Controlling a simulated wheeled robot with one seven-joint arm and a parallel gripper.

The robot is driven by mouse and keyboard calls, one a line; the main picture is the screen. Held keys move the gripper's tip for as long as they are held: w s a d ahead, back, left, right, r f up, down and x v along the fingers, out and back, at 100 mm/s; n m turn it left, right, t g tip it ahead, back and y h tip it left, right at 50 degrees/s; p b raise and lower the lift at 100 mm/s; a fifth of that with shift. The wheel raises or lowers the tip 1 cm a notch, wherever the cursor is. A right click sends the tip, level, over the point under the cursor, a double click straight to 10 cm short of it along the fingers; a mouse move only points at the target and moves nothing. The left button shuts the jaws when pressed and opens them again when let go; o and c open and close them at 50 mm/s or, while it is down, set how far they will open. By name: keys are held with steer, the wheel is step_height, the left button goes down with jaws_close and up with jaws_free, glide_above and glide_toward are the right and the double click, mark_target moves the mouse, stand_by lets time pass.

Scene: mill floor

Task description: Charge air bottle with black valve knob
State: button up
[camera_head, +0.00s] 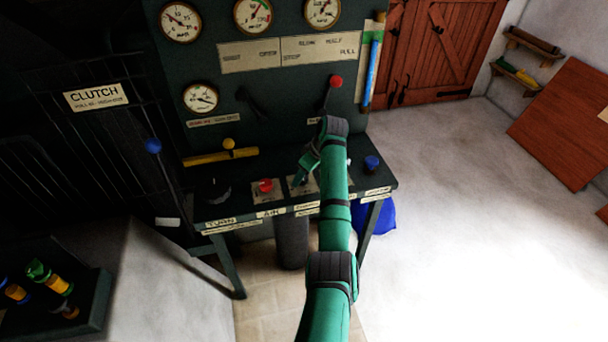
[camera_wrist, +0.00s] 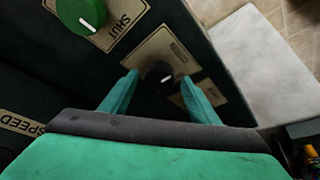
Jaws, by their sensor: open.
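The black valve knob (camera_wrist: 159,75) has a white pointer line and sits on a cream label plate in the wrist view. My gripper (camera_wrist: 160,88) is open, with its two green fingers on either side of the knob in that picture. I cannot tell whether they touch it. In the head view my gripper (camera_head: 306,172) points down over the bench, and it and my arm largely hide the knob. A dark upright cylinder (camera_head: 291,240) stands under the bench; I cannot tell whether it is the air bottle.
A green knob (camera_wrist: 80,14) marked SHUT is close by. A red button (camera_head: 265,185) and a blue knob (camera_head: 372,162) are on the bench. A red-topped lever (camera_head: 335,82) rises behind my arm. Gauges (camera_head: 253,14) line the panel. Open floor (camera_head: 470,200) lies right.

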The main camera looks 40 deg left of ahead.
steer(key=v, duration=1)
steer(key=shift+d+r, duration=0.2)
steer(key=shift+r, duration=0.1)
